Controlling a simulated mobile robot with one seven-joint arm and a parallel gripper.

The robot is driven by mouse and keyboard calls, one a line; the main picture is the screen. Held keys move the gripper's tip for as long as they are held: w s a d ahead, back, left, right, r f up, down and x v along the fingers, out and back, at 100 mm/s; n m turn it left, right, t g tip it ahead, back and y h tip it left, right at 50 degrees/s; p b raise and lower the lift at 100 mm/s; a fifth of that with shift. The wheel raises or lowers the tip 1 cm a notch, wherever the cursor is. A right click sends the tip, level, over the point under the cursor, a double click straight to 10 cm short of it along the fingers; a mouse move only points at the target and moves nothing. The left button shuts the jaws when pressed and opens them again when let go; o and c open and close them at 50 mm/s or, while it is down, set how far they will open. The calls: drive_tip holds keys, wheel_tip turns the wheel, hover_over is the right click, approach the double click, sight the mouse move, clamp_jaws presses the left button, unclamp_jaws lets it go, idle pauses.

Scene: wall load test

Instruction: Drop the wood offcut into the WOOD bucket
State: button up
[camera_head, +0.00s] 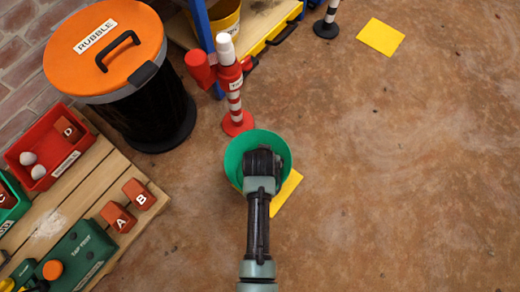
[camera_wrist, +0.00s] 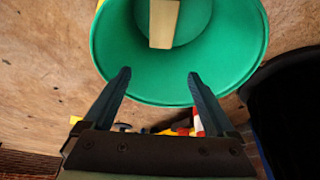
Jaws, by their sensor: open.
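The green bucket (camera_head: 236,152) stands on the floor at the middle of the head view, with its mouth up. Its inside fills the top of the wrist view (camera_wrist: 110,50); no label on it is visible. The wood offcut (camera_wrist: 163,24), a pale block, shows within the bucket's mouth in the wrist view, apart from the fingers. I cannot tell whether it rests on the bottom. My gripper (camera_wrist: 158,76) is open and empty, its two fingers spread over the bucket's near rim. In the head view my gripper (camera_head: 263,158) is over the bucket and hides the offcut.
A black bin with an orange RUBBLE lid (camera_head: 105,48) stands at upper left. A red-and-white post (camera_head: 234,100) stands just behind the bucket. A wooden bench (camera_head: 85,190) with red blocks (camera_head: 118,217) is at left. Yellow floor mat (camera_head: 380,37); open floor at right.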

drive_tip(key=shift+r, duration=0.1)
drive_tip(key=p+v, duration=0.9)
drive_tip(key=v, duration=0.3)
drive_tip(key=shift+s+r+p, duration=0.25)
drive_tip(key=shift+r+p, duration=0.05)
drive_tip(key=shift+r, duration=0.05)
